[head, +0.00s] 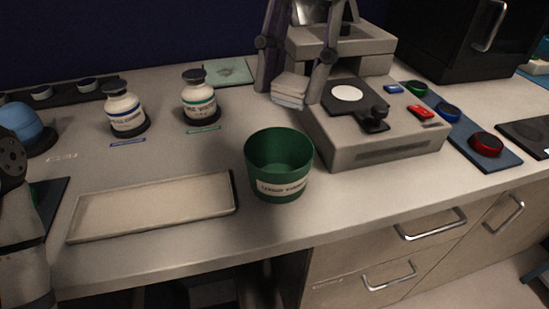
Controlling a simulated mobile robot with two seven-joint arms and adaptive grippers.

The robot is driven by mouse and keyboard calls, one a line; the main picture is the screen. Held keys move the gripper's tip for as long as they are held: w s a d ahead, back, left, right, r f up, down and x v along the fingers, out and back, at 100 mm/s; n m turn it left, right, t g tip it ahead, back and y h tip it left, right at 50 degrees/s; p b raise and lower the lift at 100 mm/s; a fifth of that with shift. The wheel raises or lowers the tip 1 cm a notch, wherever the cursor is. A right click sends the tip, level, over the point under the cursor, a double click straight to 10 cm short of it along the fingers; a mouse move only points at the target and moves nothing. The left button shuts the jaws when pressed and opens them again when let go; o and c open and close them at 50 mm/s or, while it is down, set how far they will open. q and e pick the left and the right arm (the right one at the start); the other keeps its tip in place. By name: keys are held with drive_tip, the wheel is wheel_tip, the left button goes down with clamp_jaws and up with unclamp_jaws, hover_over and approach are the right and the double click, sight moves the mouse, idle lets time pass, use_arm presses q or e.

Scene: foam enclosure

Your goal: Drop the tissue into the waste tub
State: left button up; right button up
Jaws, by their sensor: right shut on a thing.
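The tissue (289,90) is a small, pale, folded stack. It is held between the fingers of my right gripper (290,88), which comes in from the top of the head view and is shut on it. The waste tub (253,170) is green, round and open at the top, with a white label on its front. It stands upright on the bench near the front edge. The tissue shows above and behind the tub in the picture, apart from it. Part of my left arm shows at the left edge; its gripper is not visible.
A shallow beige tray (150,232) lies left of the tub. Two white bottles (125,112) (199,100) stand behind it. A grey instrument (375,145) stands close at the right, with a blue strip of coloured caps (486,145) beyond it.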

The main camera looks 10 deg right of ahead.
drive_tip(key=shift+f, duration=1.8)
drive_tip(key=o, duration=1.2)
drive_tip(key=shift+w, duration=0.1)
drive_tip(key=v, duration=1.2)
